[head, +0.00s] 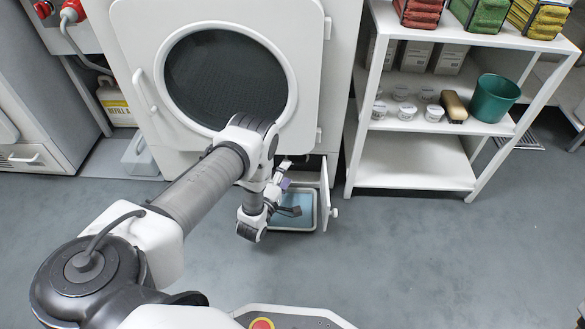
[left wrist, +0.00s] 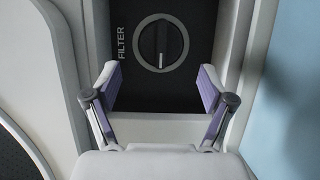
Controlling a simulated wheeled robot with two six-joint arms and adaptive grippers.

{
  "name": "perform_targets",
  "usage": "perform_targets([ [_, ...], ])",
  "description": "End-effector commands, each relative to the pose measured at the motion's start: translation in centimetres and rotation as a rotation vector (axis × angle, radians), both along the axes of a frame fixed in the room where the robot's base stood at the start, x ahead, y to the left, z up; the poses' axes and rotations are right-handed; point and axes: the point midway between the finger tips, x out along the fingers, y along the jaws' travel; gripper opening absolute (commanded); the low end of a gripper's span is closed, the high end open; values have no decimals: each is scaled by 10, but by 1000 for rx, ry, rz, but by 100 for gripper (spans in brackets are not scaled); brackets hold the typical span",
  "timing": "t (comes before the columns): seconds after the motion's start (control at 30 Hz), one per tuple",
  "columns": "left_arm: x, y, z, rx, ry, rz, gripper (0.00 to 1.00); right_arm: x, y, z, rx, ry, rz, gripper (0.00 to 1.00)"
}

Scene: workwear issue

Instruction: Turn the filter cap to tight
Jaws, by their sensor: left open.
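The filter cap (left wrist: 160,43) shows in the left wrist view as a dark round knob with a pale ring and a raised grip bar. The bar stands upright in that picture, with a white mark on its lower half. The word FILTER is printed beside it on a black panel (left wrist: 190,92). My left gripper (left wrist: 161,88) is open, its purple-padded fingers apart on either side below the cap, and nothing is between them. In the head view my left gripper (head: 284,186) is at the low opening under the round machine door; the cap is hidden there. My right gripper is not in view.
A small white flap (head: 325,195) stands open right of the gripper. A tray with a blue inside (head: 304,222) lies on the floor below. A white shelf unit (head: 415,172) with cups, brush and green bucket stands right. The grey floor in front is clear.

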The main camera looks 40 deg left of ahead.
Motion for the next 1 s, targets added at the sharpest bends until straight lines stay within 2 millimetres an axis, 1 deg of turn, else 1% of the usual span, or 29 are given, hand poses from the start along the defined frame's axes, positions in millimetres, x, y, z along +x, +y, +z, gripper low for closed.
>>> perform_targets([
  [0.03, 11, 2, -6, 1, -4, 0, 82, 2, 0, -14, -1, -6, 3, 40],
  [0.1, 25, 4, -5, 2, -4, 0, 82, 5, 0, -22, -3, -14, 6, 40],
  [0.23, 43, 7, -4, 2, -1, 0, 82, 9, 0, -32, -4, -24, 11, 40],
  [0.33, 48, 8, -2, 2, 1, 0, 82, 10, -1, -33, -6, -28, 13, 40],
  [0.53, 49, 8, -1, 2, 3, 0, 82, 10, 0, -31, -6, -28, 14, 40],
  [0.57, 49, 8, -1, 2, 3, 0, 72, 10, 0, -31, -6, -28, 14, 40],
  [0.6, 49, 8, -1, 2, 3, 0, 58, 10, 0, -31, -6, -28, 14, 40],
  [0.67, 48, 8, -1, 2, 3, 0, 36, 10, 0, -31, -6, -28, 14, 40],
  [0.7, 48, 8, -1, 2, 3, 0, 22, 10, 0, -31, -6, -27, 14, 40],
  [1.0, 49, 7, 0, 10, 8, 0, 22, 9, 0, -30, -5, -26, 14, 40],
])
